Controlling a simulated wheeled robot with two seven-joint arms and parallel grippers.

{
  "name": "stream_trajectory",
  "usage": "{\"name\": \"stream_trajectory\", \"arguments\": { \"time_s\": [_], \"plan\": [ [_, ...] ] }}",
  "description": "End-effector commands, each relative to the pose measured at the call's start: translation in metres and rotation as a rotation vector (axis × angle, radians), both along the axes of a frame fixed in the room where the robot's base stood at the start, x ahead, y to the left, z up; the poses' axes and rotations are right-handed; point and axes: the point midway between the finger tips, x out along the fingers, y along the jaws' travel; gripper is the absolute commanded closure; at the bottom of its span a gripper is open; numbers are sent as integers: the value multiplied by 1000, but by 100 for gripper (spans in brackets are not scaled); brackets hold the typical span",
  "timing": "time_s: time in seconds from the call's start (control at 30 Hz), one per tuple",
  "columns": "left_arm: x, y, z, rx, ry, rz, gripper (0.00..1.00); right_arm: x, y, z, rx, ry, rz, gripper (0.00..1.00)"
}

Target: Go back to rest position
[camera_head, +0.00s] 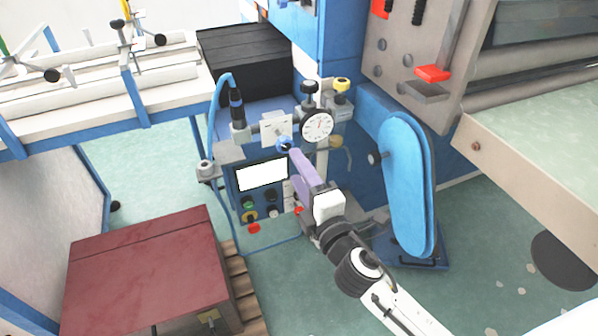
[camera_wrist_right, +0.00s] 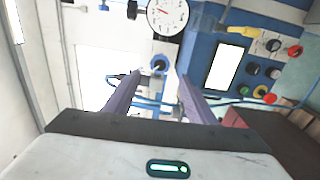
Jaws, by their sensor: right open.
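My right gripper (camera_head: 292,152) reaches in from the bottom right of the head view. Its purple fingers point at the blue machine, close to a small blue-and-black knob (camera_head: 284,146) below the dial gauge (camera_head: 317,125). In the right wrist view the two purple fingers (camera_wrist_right: 158,82) stand apart with nothing held between them. The knob (camera_wrist_right: 159,63) shows beyond the gap between the tips; I cannot tell whether they touch it. My left gripper is in neither view.
A control panel with a lit screen (camera_head: 262,175) and coloured buttons sits beside the right gripper. A blue belt cover (camera_head: 405,185) stands to the right of my arm. A dark red box (camera_head: 145,265) is at lower left, and a green-topped table (camera_head: 545,125) is at right.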

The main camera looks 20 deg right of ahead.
Motion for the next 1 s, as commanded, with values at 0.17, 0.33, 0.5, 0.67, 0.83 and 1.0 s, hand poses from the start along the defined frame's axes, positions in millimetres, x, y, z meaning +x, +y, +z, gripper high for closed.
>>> {"name": "stream_trajectory", "arguments": {
  "time_s": [0.17,0.33,0.5,0.67,0.83,1.0],
  "plan": [
    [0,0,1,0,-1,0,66,0,0,0,0,0,0,49],
    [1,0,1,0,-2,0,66,-14,-1,-28,112,77,-6,49],
    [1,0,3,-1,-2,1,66,-72,-2,-115,523,337,-73,49],
    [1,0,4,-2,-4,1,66,-153,7,-190,972,593,-220,49],
    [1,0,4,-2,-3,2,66,-222,19,-232,1317,765,-383,49],
    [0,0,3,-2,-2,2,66,-249,26,-244,1458,824,-459,49]
  ]
}}
